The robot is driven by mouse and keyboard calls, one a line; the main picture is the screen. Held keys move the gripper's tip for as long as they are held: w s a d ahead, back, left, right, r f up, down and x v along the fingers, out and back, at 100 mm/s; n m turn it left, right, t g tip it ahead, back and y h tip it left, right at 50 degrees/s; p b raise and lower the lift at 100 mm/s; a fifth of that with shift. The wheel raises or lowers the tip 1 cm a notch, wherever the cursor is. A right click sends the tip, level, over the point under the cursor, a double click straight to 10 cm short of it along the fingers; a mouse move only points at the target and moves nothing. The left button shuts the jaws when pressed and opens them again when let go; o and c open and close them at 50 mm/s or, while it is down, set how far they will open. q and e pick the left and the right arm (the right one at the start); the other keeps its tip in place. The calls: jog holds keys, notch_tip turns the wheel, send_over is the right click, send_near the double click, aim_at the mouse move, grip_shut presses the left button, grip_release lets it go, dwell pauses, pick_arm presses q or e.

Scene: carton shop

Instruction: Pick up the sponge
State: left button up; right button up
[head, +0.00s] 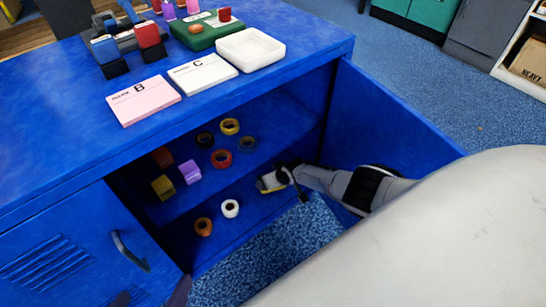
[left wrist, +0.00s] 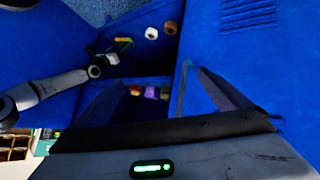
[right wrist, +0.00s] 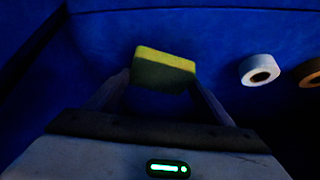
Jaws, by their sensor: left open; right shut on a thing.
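The sponge (right wrist: 164,66), yellow on one face and dark green on the other, is between the fingers of my right gripper (right wrist: 163,82) in the right wrist view. In the head view the sponge (head: 267,184) shows small at the right of the open cabinet's lower level, with my right gripper (head: 277,179) on it. I cannot tell whether it touches the cabinet floor. My left gripper (left wrist: 163,80) is open and empty in front of the cabinet's left side. Only its dark fingertips show at the bottom edge of the head view.
A white tape roll (head: 230,208) and an orange roll (head: 203,226) are on the lower level. The shelf (head: 262,122) above holds several tape rolls and small blocks. The open door (head: 398,135) stands on the right; the left door has a handle (head: 130,252). Trays and cards occupy the top.

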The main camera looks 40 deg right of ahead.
jog(key=s+p, duration=0.1)
jog(key=s+r+p, duration=0.1)
jog(key=s+p, duration=0.1)
jog(key=s+r+p, duration=0.1)
jog(key=s, duration=0.1)
jog(key=shift+a+p, duration=0.3)
jog(key=shift+p, duration=0.1)
jog(key=shift+o, duration=0.2)
jog(key=s+a+p, duration=0.1)
jog(key=s+p, duration=0.5)
jog(key=s, duration=0.5)
jog(key=shift+s+a+f, duration=0.2)
jog(key=shift+s+f, duration=0.05)
jog(key=shift+f, duration=0.1)
pick_arm(q)
jog(key=s+a+r+n+t+y, duration=0.1)
jog(key=s+a+r+y, duration=0.1)
jog(key=a, duration=0.4)
jog(key=shift+s+a+n+y+p, duration=0.3)
jog(key=shift+y+p, duration=0.1)
jog(key=shift+y, duration=0.1)
pick_arm(e)
jog(key=shift+s+a+f, duration=0.1)
jog(key=shift+s, duration=0.6)
pick_arm(q)
jog(key=shift+r, duration=0.1)
pick_arm(e)
jog(key=o, duration=0.6)
jog(key=shift+c, duration=0.2)
jog(key=c, duration=0.4)
